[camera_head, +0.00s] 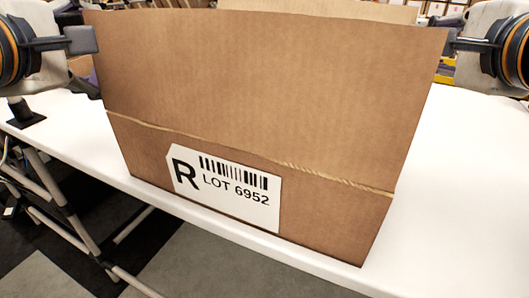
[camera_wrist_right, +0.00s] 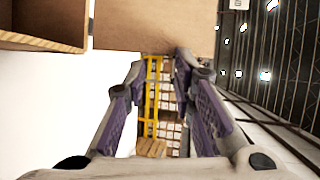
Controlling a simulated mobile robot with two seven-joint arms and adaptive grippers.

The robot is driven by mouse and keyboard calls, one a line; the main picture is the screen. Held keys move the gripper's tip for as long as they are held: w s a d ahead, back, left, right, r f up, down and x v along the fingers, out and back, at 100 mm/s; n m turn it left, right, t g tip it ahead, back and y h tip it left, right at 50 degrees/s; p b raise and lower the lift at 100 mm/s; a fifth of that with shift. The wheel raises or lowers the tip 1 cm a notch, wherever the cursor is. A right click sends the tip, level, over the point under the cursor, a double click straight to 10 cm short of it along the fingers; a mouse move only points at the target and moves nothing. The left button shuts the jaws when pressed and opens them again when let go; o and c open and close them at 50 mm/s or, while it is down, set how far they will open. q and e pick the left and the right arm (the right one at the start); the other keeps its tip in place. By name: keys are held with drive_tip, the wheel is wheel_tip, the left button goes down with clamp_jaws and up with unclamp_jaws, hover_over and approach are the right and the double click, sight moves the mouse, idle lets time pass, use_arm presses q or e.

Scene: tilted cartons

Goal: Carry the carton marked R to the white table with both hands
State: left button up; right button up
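The brown carton marked R (camera_head: 270,100) fills the middle of the head view. Its label reads R, a barcode and LOT 6952. It is over the white table (camera_head: 455,200), its lower edge close to the table's front edge; I cannot tell if it rests fully. In the right wrist view a cardboard panel (camera_wrist_right: 150,25) is at the top. My left gripper (camera_head: 82,40) is beside the carton's upper left edge; its fingers are mostly hidden. My right gripper (camera_head: 462,44) is beside the upper right edge. Its two purple-padded fingers (camera_wrist_right: 180,90) stand apart with nothing between them.
An open cardboard box interior (camera_wrist_right: 40,22) shows at the upper left of the right wrist view. Yellow racking with boxes (camera_wrist_right: 160,105) stands in the background. The white tabletop is clear right of the carton. A metal frame (camera_head: 70,200) stands at the lower left.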

drive_tip(key=shift+o, duration=0.7)
drive_tip(key=shift+d, duration=0.1)
use_arm(q)
wheel_tip(320, 180, up, 10)
use_arm(e)
wheel_tip(320, 180, up, 10)
